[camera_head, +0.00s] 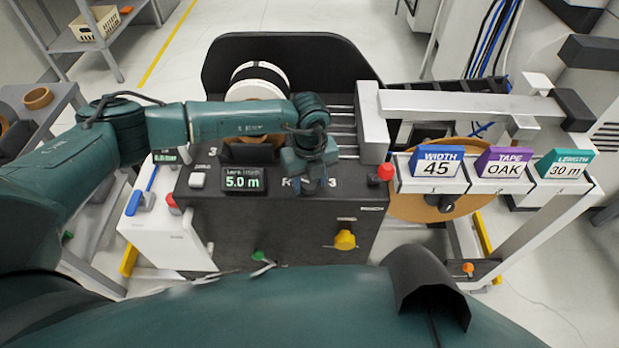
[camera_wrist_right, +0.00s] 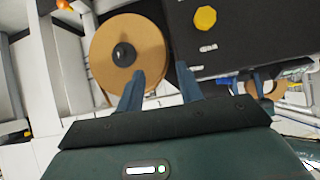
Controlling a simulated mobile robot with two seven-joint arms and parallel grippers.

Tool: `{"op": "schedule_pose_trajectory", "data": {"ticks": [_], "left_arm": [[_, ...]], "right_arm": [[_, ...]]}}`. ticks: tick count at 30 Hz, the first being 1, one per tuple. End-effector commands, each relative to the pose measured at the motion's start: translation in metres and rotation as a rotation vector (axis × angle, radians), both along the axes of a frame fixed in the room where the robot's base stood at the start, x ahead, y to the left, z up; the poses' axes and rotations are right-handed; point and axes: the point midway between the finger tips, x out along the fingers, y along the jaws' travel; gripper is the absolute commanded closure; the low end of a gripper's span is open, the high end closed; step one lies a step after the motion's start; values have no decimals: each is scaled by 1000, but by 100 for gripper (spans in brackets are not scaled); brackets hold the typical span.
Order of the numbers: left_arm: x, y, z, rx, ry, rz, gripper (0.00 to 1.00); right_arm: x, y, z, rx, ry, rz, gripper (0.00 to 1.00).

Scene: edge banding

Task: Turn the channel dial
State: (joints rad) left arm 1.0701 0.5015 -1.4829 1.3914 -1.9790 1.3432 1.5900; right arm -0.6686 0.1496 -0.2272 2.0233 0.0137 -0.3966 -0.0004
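The yellow knob (camera_head: 344,240) sits low on the right of the dark machine front. A small label above it is too small to read, so I cannot tell whether this is the channel dial. The knob also shows in the right wrist view (camera_wrist_right: 204,19). My left gripper (camera_head: 304,174) points down over the machine's top panel, right of the "5.0 m" display (camera_head: 243,180). It covers part of a printed label, and whatever is under it is hidden. Its fingertips are not clear. My right gripper (camera_wrist_right: 160,83) is open and empty, its fingers apart, with the yellow knob beyond them.
A red button (camera_head: 385,172) stands at the panel's right edge. Signs reading width 45 (camera_head: 437,166), tape oak (camera_head: 502,169) and length 30 m (camera_head: 565,170) stand at right. A brown tape roll (camera_wrist_right: 120,58) lies beyond my right fingers. A white switch (camera_head: 197,180) is left of the display.

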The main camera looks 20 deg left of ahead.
Motion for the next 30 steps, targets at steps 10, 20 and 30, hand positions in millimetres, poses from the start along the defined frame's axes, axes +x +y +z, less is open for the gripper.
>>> {"op": "schedule_pose_trajectory", "data": {"ticks": [10,20,30], "left_arm": [[0,0,0,0,0,0,85],[0,0,0,-1,-1,-46,85],[0,0,-2,0,-1,-280,85]], "right_arm": [[0,1,1,2,-2,2,64],[4,1,1,3,-13,2,64],[7,6,-6,8,-37,23,64]]}}
